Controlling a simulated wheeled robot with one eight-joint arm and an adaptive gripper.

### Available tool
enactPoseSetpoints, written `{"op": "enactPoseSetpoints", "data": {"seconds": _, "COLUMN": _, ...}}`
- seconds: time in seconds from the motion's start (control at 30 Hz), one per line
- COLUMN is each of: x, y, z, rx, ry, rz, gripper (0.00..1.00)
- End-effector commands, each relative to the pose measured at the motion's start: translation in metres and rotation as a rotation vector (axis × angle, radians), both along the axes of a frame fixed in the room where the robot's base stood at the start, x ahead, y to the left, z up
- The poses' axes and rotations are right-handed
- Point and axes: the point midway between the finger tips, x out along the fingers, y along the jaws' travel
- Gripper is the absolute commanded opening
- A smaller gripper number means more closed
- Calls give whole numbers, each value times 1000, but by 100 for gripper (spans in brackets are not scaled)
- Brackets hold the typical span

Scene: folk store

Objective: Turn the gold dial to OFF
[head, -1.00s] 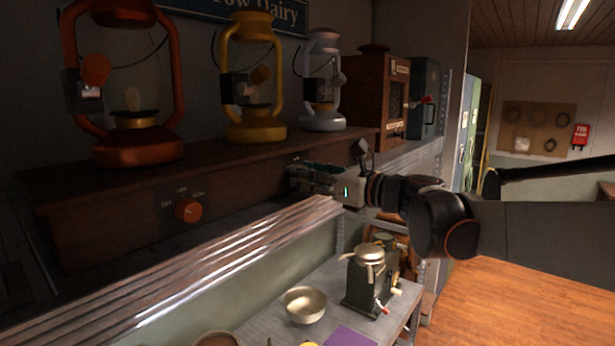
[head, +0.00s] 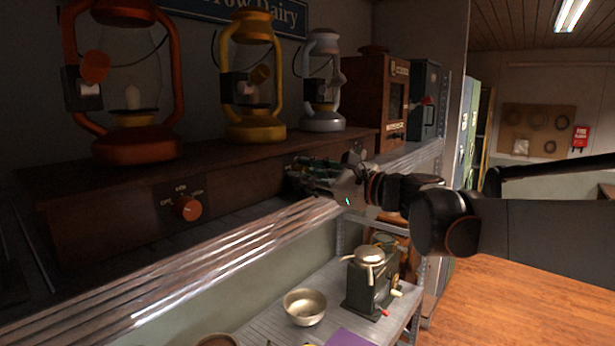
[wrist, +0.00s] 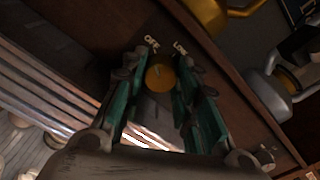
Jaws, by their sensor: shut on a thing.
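The gold dial (wrist: 160,76) shows between the fingertips in the wrist view, on the front of the dark wooden shelf base. In the head view my gripper (head: 318,172) reaches in from the right to the front of the base, below the yellow and silver lanterns, and hides the gold dial. I cannot tell where its pointer aims.
An orange dial (head: 188,208) sits on the same front, further left. Red (head: 135,147), yellow (head: 255,128) and silver (head: 322,118) lanterns stand above. A corrugated metal ledge (head: 215,250) runs in front. A bowl (head: 304,306) and a dark device (head: 368,285) stand lower.

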Motion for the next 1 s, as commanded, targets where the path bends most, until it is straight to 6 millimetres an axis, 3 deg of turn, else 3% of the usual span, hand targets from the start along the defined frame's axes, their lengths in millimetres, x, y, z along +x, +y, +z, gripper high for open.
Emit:
{"op": "enactPoseSetpoints", "data": {"seconds": 0.4, "x": -1, "y": 0, "z": -1, "rx": -7, "ry": -7, "rz": 0, "gripper": 4}}
{"op": "enactPoseSetpoints", "data": {"seconds": 0.43, "x": -1, "y": 0, "z": -1, "rx": -7, "ry": -7, "rz": 0, "gripper": 35}}
{"op": "enactPoseSetpoints", "data": {"seconds": 0.5, "x": 0, "y": 0, "z": -1, "rx": -7, "ry": -6, "rz": 0, "gripper": 48}}
{"op": "enactPoseSetpoints", "data": {"seconds": 1.0, "x": -1, "y": 0, "z": -1, "rx": 0, "ry": 3, "rz": 1, "gripper": 48}}
